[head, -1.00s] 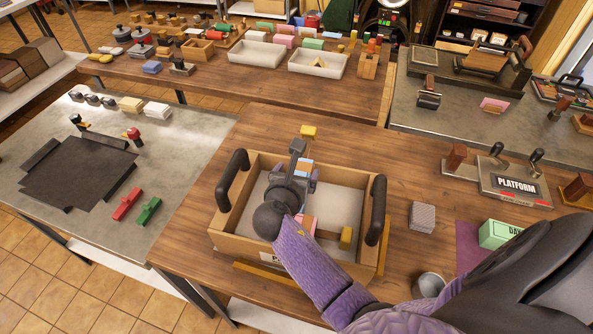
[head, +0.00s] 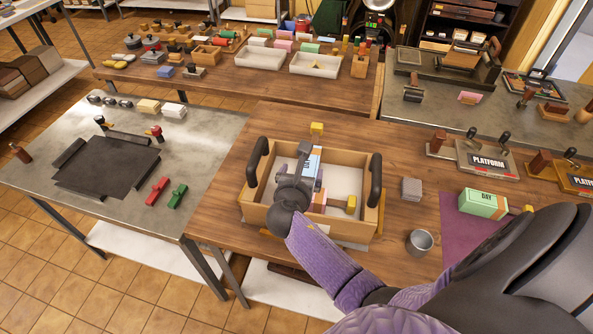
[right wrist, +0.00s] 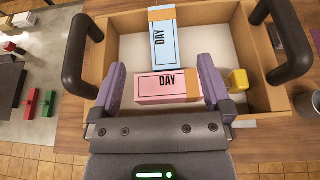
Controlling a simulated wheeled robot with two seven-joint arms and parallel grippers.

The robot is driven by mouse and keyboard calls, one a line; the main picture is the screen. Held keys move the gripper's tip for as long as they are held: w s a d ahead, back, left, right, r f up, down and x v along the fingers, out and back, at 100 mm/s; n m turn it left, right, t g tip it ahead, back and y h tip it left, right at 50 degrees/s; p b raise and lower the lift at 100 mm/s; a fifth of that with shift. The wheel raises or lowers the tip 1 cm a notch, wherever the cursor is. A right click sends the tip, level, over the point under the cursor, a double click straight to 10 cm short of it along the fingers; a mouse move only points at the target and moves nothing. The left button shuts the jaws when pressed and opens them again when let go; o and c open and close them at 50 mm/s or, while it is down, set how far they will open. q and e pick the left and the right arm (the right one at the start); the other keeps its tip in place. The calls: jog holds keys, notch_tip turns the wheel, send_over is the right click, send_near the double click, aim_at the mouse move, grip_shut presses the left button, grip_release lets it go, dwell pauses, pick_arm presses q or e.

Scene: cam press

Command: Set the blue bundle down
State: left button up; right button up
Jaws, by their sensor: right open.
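The blue bundle (right wrist: 164,45), marked DAY with a tan band, lies flat in the wooden tray (right wrist: 262,97) in the right wrist view. In the head view the blue bundle (head: 313,158) is partly hidden by my right gripper (head: 303,165). A pink bundle (right wrist: 160,88), also marked DAY, lies crosswise below the blue one. In the wrist view my right gripper (right wrist: 163,72) is open, with a finger on each side of the pink bundle. The blue bundle lies beyond the fingertips, apart from them. My left gripper is not in view.
The tray has black upright handles (head: 376,178) at both sides. A yellow block (right wrist: 238,79) is at its right. A grey block (head: 411,189), a metal cup (head: 420,242) and a green DAY bundle (head: 484,203) stand to the right.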

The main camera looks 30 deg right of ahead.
jog(key=a+r+m+t+y, duration=0.35)
jog(key=a+m+y, duration=0.25)
jog(key=a+m, duration=0.2)
jog(key=s+a+f+m+y, duration=0.2)
jog(key=a+f+m, duration=0.1)
jog(key=f+m, duration=0.15)
jog(key=s+f+m+g+y, duration=0.1)
jog(key=s+f+m+g, duration=0.2)
jog(key=s+f, duration=0.45)
jog(key=s+f+m+g+y, duration=0.1)
jog(key=s+f+m+g, duration=0.3)
jog(key=f, duration=0.7)
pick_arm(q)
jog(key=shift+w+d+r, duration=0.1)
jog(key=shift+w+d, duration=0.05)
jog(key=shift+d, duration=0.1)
pick_arm(e)
jog(key=s+f+m+g, duration=0.2)
jog(key=s+f, duration=0.2)
jog(key=s, duration=0.7)
jog(key=s+d+f+m+g, duration=0.1)
jog(key=s+f+m+g, duration=0.2)
jog(key=s, duration=0.9)
jog(key=shift+f, duration=0.8)
